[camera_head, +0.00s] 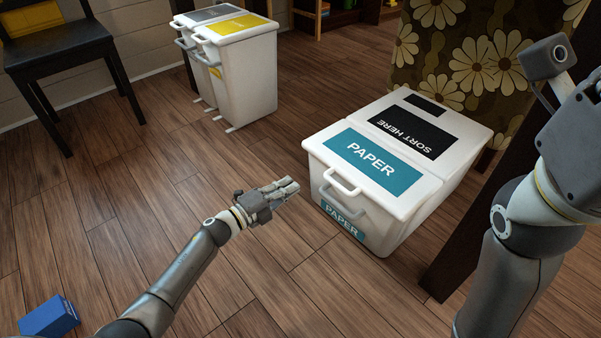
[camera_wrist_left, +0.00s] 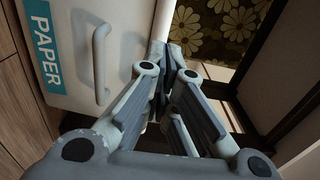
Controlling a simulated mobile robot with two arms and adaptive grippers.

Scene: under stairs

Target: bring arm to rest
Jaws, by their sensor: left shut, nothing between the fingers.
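My left gripper (camera_head: 284,188) is shut and empty, above the floor just left of the front of the white paper bin (camera_head: 316,174). In the left wrist view its fingers (camera_wrist_left: 168,62) are together, and the bin (camera_wrist_left: 122,45) with its handle is at the upper left. The bin's lid is closed, with a teal PAPER label. My right arm (camera_head: 515,255) rises at the right edge of the head view. Its gripper fingers are out of the picture.
Two more white bins (camera_head: 245,80) stand at the back. A black chair (camera_head: 62,55) is at the upper left. A blue box (camera_head: 49,318) lies on the floor at lower left. A dark post (camera_head: 470,225) stands right of the paper bin. The wooden floor at left is mostly clear.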

